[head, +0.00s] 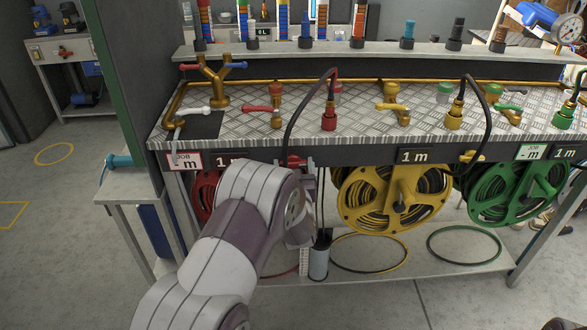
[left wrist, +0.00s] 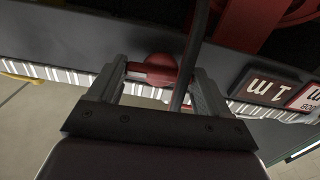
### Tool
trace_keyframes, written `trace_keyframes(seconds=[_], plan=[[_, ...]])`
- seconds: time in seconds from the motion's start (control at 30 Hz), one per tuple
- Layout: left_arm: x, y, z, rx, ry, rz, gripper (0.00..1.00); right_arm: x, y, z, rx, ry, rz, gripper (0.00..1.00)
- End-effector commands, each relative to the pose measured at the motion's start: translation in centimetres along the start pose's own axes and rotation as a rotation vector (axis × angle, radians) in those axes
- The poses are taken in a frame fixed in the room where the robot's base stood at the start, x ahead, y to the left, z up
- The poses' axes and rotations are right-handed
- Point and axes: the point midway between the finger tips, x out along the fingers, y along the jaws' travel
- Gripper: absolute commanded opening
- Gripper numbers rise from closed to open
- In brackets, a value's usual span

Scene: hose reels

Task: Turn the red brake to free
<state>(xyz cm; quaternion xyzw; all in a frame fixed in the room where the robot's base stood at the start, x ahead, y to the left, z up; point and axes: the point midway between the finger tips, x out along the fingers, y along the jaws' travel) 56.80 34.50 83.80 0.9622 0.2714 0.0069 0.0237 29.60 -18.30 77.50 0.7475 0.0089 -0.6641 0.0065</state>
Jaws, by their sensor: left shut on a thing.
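The red brake (left wrist: 154,70) is a rounded red handle at the bench's front edge. It shows between the two fingers of my left gripper (left wrist: 162,75) in the left wrist view, and the gripper is shut on it. In the head view a small part of the red brake (head: 297,160) shows just above my left arm, below the red hose fitting (head: 329,118). The arm hides most of the gripper there and part of the red reel (head: 204,190). I cannot tell the brake's setting. My right gripper is in neither view.
A yellow reel (head: 350,205) and a green reel (head: 487,205) hang to the right under the bench top (head: 350,125). A dark hose passes close beside the brake. A grey cylinder (head: 319,262) stands on the lower shelf. A side table (head: 130,187) stands at left.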

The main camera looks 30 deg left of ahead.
Motion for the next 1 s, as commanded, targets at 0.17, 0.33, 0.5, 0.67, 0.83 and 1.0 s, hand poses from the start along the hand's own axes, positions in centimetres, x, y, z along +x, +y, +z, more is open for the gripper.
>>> trace_keyframes(seconds=[0.17, 0.33, 0.5, 0.67, 0.83, 1.0], plan=[[0.0, 0.0, 0.3, -0.102, -0.001, 0.000, 0.48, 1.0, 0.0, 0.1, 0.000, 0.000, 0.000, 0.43], [0.0, 0.0, 0.5, -0.250, -0.002, -0.001, 0.48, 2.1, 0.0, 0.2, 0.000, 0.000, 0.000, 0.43], [0.0, -0.1, 0.5, -0.413, -0.001, -0.001, 0.48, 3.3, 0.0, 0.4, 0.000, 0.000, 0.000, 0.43], [-0.1, 0.0, 0.6, -0.565, -0.002, -0.001, 0.48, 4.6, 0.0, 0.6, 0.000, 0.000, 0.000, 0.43], [-0.1, 0.0, 0.7, -0.726, -0.002, 0.000, 0.48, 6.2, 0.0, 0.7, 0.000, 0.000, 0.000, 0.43], [-0.1, 0.0, 0.7, -0.889, -0.002, -0.001, 0.48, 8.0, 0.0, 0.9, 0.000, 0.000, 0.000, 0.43]])
